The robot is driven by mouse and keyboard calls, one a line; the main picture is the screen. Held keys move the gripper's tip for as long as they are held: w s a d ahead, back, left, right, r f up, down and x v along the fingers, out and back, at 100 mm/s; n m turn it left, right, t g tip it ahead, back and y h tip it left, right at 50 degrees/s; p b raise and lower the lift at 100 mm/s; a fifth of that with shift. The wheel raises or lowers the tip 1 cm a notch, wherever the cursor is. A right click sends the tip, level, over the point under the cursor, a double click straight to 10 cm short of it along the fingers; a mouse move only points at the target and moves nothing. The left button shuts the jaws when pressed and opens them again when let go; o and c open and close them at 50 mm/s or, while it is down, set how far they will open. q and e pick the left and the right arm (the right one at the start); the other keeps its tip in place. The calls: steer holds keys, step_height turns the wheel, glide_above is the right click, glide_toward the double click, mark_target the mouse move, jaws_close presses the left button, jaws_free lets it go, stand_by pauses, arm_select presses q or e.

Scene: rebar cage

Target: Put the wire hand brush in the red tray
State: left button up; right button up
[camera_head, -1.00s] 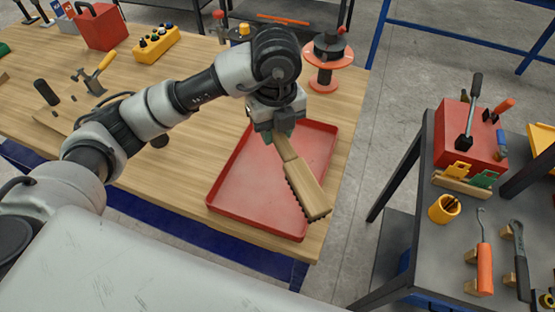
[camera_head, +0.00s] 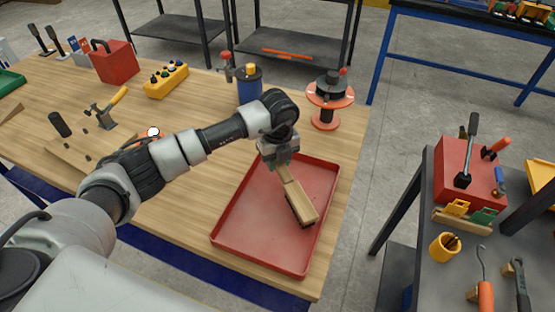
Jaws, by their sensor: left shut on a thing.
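The wire hand brush (camera_head: 301,203) has a pale wooden body with dark bristles along its lower side. My left gripper (camera_head: 283,163) is shut on its handle end. The brush is over the inside of the red tray (camera_head: 245,245), tilted, with its head pointing to the lower right. I cannot tell whether the bristles touch the tray floor. The red tray is shallow and lies on the wooden table near its right front corner. It holds nothing else that I can see. My right gripper is not in view.
A red spool stand (camera_head: 327,105) and a blue can (camera_head: 249,84) stand behind the tray. A yellow button box (camera_head: 166,80) and red toolbox (camera_head: 113,61) are farther left. A hammer (camera_head: 104,115) lies left. A dark tool cart (camera_head: 420,225) stands at right, across a floor gap.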

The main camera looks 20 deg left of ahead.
arm_select(q)
steer(key=shift+f, duration=0.4)
steer(key=shift+f, duration=0.2)
steer(key=o, duration=1)
steer(key=shift+r, duration=0.1)
